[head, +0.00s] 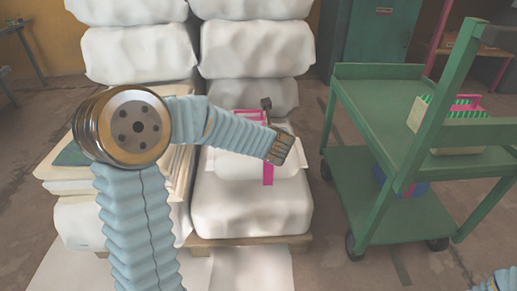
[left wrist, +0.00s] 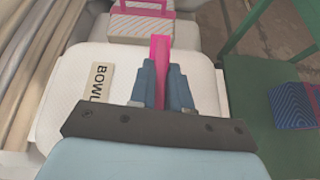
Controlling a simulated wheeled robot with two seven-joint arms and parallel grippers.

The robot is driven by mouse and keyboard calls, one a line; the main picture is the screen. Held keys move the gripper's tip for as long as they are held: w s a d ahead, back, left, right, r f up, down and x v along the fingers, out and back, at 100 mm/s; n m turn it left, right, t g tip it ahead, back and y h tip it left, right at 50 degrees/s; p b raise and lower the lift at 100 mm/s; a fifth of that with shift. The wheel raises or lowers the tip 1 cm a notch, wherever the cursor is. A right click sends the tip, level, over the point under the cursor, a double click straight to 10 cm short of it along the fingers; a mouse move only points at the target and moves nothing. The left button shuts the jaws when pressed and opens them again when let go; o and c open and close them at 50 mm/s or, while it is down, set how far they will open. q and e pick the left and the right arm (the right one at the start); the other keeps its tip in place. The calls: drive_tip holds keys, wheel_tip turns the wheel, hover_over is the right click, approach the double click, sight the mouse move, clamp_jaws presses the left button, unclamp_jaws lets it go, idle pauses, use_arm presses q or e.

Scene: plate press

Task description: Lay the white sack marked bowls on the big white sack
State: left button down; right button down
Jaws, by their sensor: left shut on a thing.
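The white sack marked bowls (left wrist: 75,80) fills the middle of the left wrist view, with its label (left wrist: 97,82) partly readable as "BOWL" and a pink strap (left wrist: 160,48). My left gripper (left wrist: 163,80) is shut on that strap. In the head view the small sack (head: 235,165) is over the top of the big white sack (head: 250,212), partly behind my left arm, with the pink strap (head: 267,175) hanging at my left gripper (head: 284,148). I cannot tell whether the small sack rests on the big one or hangs just above it. My right gripper is not in view.
Tall white sacks (head: 255,50) stack behind. A stack of boards (left wrist: 30,45) lies left. A green cart (head: 375,100) stands right, with a striped box (head: 455,135) on top and a blue box (left wrist: 297,107) below. Another pink-handled striped box (left wrist: 140,27) lies beyond the sack.

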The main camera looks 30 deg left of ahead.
use_arm(q)
drive_tip(key=w+a+f, duration=0.1)
drive_tip(key=f, duration=0.1)
drive_tip(key=w+a+f+b, duration=0.1)
drive_tip(key=a+f, duration=0.1)
drive_tip(key=w+a+f, duration=0.1)
drive_tip(key=w+f, duration=0.1)
drive_tip(key=shift+w+a+b, duration=0.1)
drive_tip(key=shift+a+b, duration=0.05)
drive_tip(key=shift+b, duration=0.15)
drive_tip(key=shift+w+a+f+b, duration=0.15)
drive_tip(key=shift+f+b, duration=0.3)
drive_tip(key=shift+f, duration=1.3)
drive_tip(key=shift+f, duration=0.1)
drive_tip(key=c, duration=1.1)
unclamp_jaws()
drive_tip(key=p+v, duration=0.1)
drive_tip(key=v, duration=1.1)
